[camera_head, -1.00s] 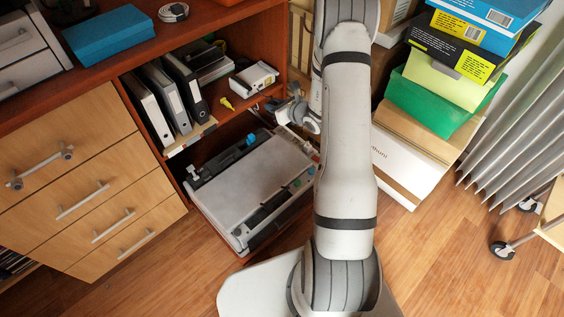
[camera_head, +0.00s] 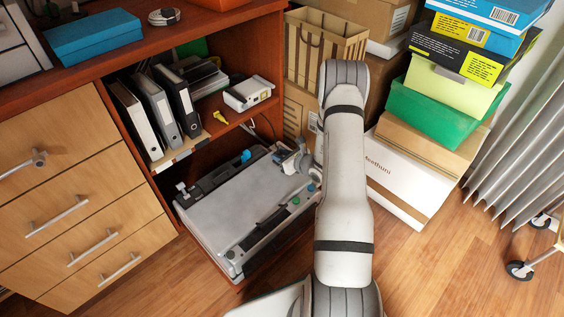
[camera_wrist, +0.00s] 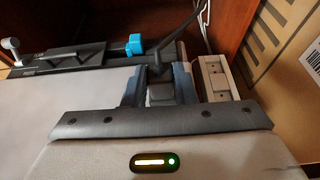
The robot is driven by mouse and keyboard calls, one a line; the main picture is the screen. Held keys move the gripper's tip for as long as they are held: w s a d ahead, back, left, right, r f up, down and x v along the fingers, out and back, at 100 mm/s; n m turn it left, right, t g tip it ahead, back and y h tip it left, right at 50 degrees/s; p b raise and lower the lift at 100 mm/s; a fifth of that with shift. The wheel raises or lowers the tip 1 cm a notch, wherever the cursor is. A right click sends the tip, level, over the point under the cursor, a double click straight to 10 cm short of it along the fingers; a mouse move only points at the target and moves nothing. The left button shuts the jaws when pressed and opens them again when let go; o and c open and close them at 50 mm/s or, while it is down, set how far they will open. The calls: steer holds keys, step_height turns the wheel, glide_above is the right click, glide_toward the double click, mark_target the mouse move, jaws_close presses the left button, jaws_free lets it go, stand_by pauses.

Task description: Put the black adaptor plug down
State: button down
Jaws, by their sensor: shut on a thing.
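The black adaptor plug (camera_wrist: 160,88) sits between the two fingers of my gripper (camera_wrist: 158,75) in the wrist view, with a black cable rising from it to the upper right. My gripper is shut on it. In the head view my gripper (camera_head: 297,160) is at the lower shelf opening, by the back right corner of a grey flat paper trimmer (camera_head: 232,205); the plug cannot be made out there. A white power strip (camera_wrist: 214,80) lies just right of my gripper in the wrist view. Whether the plug touches anything below is hidden.
The trimmer's blue clamp (camera_wrist: 135,44) is left of my gripper. A cardboard box (camera_wrist: 285,60) stands on the right. Above are a shelf with binders (camera_head: 155,105) and a white device (camera_head: 248,92). Stacked boxes (camera_head: 410,170) stand right of my arm.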

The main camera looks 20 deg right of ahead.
steer(key=shift+f, duration=1.15)
steer(key=shift+b, duration=0.3)
steer(key=shift+f, duration=0.25)
steer(key=c, duration=1.2)
jaws_free()
steer(key=shift+r, duration=0.1)
